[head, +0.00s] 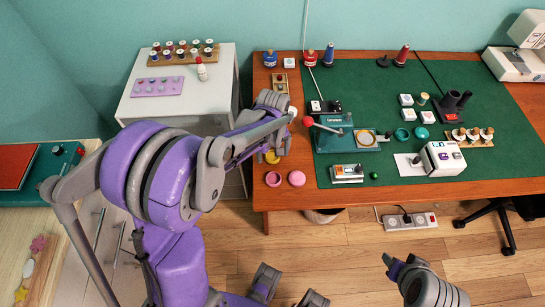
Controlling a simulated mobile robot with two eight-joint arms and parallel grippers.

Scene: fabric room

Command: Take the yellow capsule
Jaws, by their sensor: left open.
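A small yellow round piece (272,157), which looks like the yellow capsule, lies near the left edge of the brown table. It is partly hidden by my left gripper. My left gripper (280,132) is open over the table's left edge, just above and beside the yellow piece. I cannot tell whether it touches the piece.
Two pink round pieces (297,178) lie just in front of the yellow one. A green press with a red-knobbed lever (345,131) stands to the right on the green mat (372,85). A white cabinet (205,92) with a spool rack stands left of the table.

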